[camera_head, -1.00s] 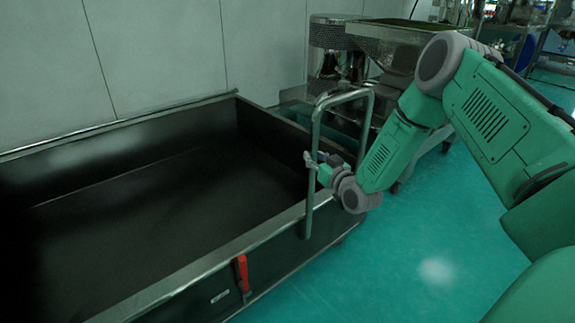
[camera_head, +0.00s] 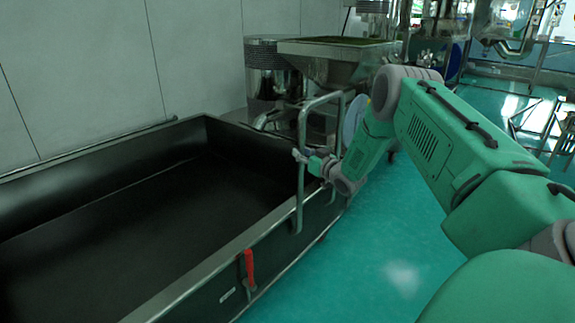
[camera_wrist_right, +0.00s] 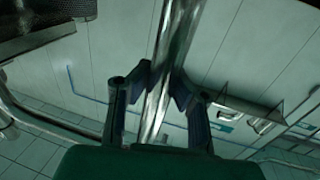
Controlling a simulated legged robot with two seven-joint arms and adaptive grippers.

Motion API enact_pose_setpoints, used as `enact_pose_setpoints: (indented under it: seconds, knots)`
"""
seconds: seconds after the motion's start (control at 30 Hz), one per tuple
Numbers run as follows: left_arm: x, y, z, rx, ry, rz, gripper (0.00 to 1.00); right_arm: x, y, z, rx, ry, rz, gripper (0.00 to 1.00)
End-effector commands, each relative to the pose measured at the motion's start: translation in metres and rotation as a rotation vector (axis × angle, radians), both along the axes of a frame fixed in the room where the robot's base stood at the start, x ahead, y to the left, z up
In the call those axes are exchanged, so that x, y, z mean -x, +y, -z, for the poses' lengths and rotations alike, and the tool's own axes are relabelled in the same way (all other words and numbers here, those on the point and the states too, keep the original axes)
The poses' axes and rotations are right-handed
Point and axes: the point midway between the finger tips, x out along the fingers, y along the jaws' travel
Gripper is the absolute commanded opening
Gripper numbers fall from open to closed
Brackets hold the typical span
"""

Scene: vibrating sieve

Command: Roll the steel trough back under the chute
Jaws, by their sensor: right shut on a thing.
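The steel trough (camera_head: 215,262) is a long, dark, open and empty box on the left of the head view. A steel tube handle (camera_head: 301,125) stands up at its right end. My right gripper (camera_head: 303,157) is shut on the upright bar of this handle. In the right wrist view the bar (camera_wrist_right: 165,60) runs between the two dark fingers (camera_wrist_right: 163,92). The chute cannot be made out for certain; a metal hopper (camera_head: 340,62) of the sieve machine stands beyond the handle. My left gripper is not in view.
A red lever (camera_head: 248,270) sits on the trough's near side. A pale panelled wall (camera_head: 90,60) runs along the trough's far side. Green floor (camera_head: 400,235) is clear to the right. More machines and a metal frame (camera_head: 545,120) stand at the back right.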

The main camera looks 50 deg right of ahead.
Motion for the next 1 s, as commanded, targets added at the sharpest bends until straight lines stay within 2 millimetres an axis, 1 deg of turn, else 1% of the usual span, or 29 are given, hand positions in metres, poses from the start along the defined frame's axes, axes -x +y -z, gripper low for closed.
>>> enact_pose_setpoints:
  seconds: [0.03, 0.1, 0.3, 0.5, 0.77, 0.8, 0.83, 0.87, 1.0]
  knots:
    - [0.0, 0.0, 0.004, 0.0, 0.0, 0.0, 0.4, 0.004, -0.007, 0.008, -0.001, 0.014, 0.001, 0.0]
    - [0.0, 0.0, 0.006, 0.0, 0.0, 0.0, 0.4, 0.004, -0.013, 0.009, -0.002, 0.017, -0.002, 0.0]
    - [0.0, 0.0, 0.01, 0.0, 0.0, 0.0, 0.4, 0.004, -0.024, 0.008, 0.001, 0.027, -0.003, 0.0]
    - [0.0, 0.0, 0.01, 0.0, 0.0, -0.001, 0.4, 0.004, -0.03, 0.011, -0.005, 0.027, -0.005, 0.0]
    - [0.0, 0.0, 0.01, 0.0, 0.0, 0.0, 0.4, 0.004, -0.033, 0.011, -0.005, 0.025, -0.001, 0.0]
    - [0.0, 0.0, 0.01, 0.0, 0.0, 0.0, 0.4, 0.004, -0.033, 0.011, -0.005, 0.025, -0.001, 0.27]
    - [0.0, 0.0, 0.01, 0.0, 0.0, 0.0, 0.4, 0.004, -0.033, 0.011, -0.005, 0.025, -0.001, 0.38]
    - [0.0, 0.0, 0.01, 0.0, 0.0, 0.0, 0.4, 0.004, -0.033, 0.011, -0.005, 0.024, -0.001, 0.42]
    - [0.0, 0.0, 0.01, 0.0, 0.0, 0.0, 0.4, 0.002, -0.031, 0.009, -0.004, 0.02, -0.005, 0.42]
